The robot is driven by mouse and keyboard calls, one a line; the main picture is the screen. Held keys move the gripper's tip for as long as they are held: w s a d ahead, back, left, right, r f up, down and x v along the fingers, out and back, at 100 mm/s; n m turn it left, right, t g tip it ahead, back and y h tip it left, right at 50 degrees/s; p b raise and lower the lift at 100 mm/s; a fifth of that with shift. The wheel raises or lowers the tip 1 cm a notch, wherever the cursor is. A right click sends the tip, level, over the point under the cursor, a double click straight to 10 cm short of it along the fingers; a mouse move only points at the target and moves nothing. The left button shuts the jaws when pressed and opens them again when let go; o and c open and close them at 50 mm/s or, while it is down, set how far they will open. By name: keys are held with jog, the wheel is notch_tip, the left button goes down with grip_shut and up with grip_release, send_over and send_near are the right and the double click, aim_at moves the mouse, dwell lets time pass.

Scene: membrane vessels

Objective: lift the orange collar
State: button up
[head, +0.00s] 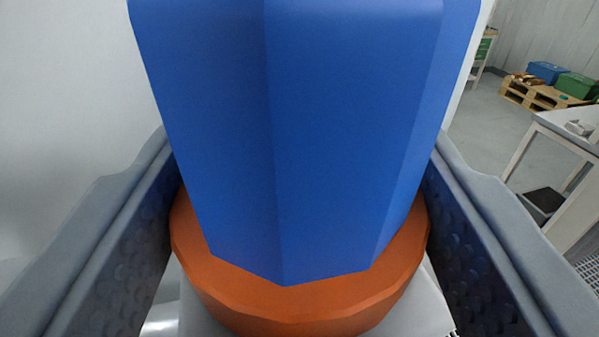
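The orange collar (300,302) is a faceted ring at the bottom centre. It surrounds the lower end of a large blue faceted body (270,140), which hides its far side. My gripper (302,135) has one grey finger on each side of the collar, with dark dimpled pads facing inward. The fingers are wide apart and reach forward past the collar's sides. The collar's left and right edges meet the pads in the picture; I cannot tell whether they press on it or leave a small gap.
A pale surface (70,90) fills the left side close by. A grey part (415,310) shows below the collar. At the right stands a white table (560,130). Farther back, a wooden pallet (535,95) carries a blue box (548,72) and a green box (577,86). Open floor lies between.

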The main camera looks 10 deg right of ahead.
jog(key=shift+r, duration=0.8)
jog(key=o, duration=1.4)
jog(key=shift+s, duration=0.1)
jog(key=v, duration=1.7)
jog(key=shift+s+a, duration=0.1)
jog(key=s+a+f+n+y, duration=0.1)
jog(key=s+a+f, duration=0.4)
jog(key=f, duration=0.6)
jog(key=s+a+f+y, duration=0.1)
jog(key=s+a+f, duration=0.5)
jog(key=f, duration=0.5)
jog(key=s+a+f+n+y, duration=0.1)
jog(key=s+a+f+y, duration=0.1)
jog(key=s+a+f, duration=0.3)
jog(key=shift+s+a+f+n, duration=0.1)
jog(key=shift+s+f, duration=0.4)
jog(key=shift+f, duration=0.5)
jog(key=shift+s+a+f+n, duration=0.1)
jog(key=shift+s+f, duration=0.35)
jog(key=shift+f, duration=0.6)
jog(key=shift+s+f+n, duration=0.1)
jog(key=shift+s+f, duration=0.4)
jog(key=shift+f, duration=0.5)
